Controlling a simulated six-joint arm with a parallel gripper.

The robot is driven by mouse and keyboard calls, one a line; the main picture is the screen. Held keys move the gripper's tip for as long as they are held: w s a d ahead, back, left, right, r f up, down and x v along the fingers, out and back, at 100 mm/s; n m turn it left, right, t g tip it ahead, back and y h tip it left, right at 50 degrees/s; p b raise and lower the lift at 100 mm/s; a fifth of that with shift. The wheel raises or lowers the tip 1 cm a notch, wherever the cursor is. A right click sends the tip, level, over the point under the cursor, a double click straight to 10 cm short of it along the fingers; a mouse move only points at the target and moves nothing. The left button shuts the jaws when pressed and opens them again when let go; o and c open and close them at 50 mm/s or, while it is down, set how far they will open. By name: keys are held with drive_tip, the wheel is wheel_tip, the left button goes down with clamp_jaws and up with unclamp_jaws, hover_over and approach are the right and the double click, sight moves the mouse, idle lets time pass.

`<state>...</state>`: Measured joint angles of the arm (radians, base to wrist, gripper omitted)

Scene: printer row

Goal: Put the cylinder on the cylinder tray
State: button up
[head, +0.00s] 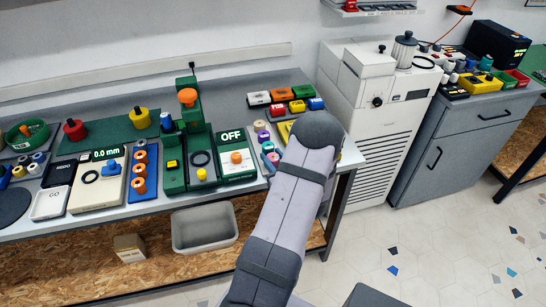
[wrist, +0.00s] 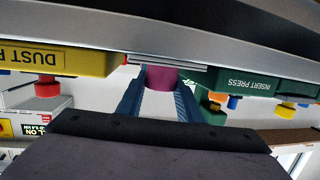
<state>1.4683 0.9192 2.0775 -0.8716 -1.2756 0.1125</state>
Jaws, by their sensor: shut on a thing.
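A purple-magenta cylinder (wrist: 162,78) sits between the two blue fingertips of my gripper (wrist: 160,92) in the wrist view. The gripper is shut on it. I cannot tell whether the cylinder still touches the surface under it. In the head view my gripper (head: 268,164) is at the right part of the bench, mostly hidden by my own arm. Beside it is a row of purple, teal and pink round pieces (head: 262,137). A blue tray (head: 152,178) with several orange pieces stands further left. I cannot tell which holder is the cylinder tray.
A green insert press (wrist: 250,83) and a yellow dust-labelled block (wrist: 85,62) flank the gripper in the wrist view. The green device marked OFF (head: 233,165) stands left of my arm. Coloured blocks (head: 282,94) lie behind. A white machine (head: 390,130) stands right of the bench.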

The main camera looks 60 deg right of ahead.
drive_tip(key=shift+f, duration=0.1)
drive_tip(key=shift+f, duration=0.15)
drive_tip(key=o, duration=1.1)
drive_tip(key=shift+c, duration=0.2)
drive_tip(key=shift+r, duration=0.2)
drive_tip(key=shift+r, duration=0.15)
drive_tip(key=shift+s+a, duration=0.15)
drive_tip(key=shift+s, duration=0.1)
drive_tip(key=b+v, duration=0.2)
drive_tip(key=v, duration=0.9)
drive_tip(key=shift+s+a, duration=0.15)
